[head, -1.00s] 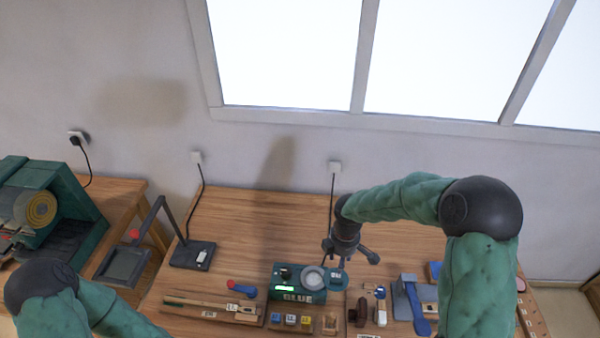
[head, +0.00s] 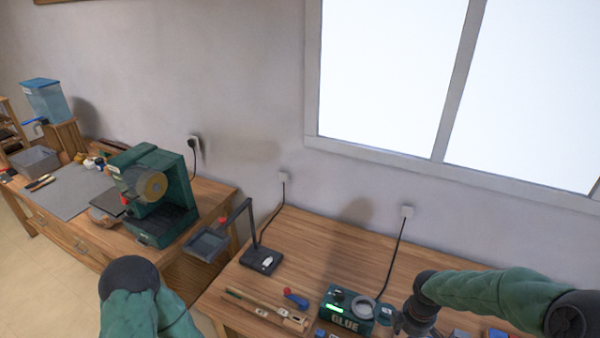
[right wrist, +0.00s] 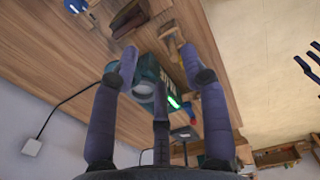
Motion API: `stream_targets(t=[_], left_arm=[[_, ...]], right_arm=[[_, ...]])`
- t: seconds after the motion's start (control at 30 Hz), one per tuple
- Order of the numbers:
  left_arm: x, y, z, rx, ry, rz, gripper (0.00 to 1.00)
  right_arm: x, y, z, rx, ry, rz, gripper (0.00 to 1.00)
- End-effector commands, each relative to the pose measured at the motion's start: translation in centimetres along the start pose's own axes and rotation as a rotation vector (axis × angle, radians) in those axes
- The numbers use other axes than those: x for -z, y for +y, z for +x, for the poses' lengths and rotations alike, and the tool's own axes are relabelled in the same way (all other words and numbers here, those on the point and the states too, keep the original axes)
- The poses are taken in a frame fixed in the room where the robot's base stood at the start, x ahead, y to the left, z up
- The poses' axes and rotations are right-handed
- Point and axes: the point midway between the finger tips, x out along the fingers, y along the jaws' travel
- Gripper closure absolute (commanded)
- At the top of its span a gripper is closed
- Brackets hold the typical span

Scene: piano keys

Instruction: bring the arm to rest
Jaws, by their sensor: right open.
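My right arm comes in from the right in the head view. Its gripper (head: 415,322) hangs over the workbench (head: 310,250), just right of the green GLUE box (head: 340,322), and is partly cut off by the lower edge. In the right wrist view the right gripper (right wrist: 158,62) has its dark fingers spread, with nothing between them. The green box (right wrist: 158,70) shows behind the fingers. My left arm shows only as a green link and dark joint at the lower left of the head view. Dark finger-like parts (right wrist: 306,66) at the right wrist view's right edge may be my left gripper.
A wooden rail (head: 265,310) and a blue-and-red item (head: 296,299) lie left of the box. A black stand (head: 262,260) is farther back. A second bench at left holds a green machine (head: 150,195) and a grey mat (head: 75,190). The wall is behind.

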Motion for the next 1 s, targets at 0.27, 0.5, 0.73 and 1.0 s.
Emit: stream_targets(t=[0.27, 0.5, 0.73, 1.0], left_arm=[[0.1, -0.4, 1.1, 0.000, 0.001, 0.000, 0.60], [0.1, -0.9, 2.5, 0.000, 0.000, 0.000, 0.60], [0.2, -1.7, 4.8, 0.000, 0.000, 0.000, 0.60], [0.3, -3.3, 9.1, 0.000, 0.000, 0.000, 0.60]], right_arm=[[1.7, -1.2, 3.2, 0.026, 0.046, 0.067, 0.55], [4.1, -3.1, 7.4, 0.068, 0.108, 0.179, 0.55], [7.2, -6.4, 13.5, 0.137, 0.180, 0.369, 0.55], [11.0, -13.3, 24.0, 0.263, 0.239, 0.794, 0.55]])
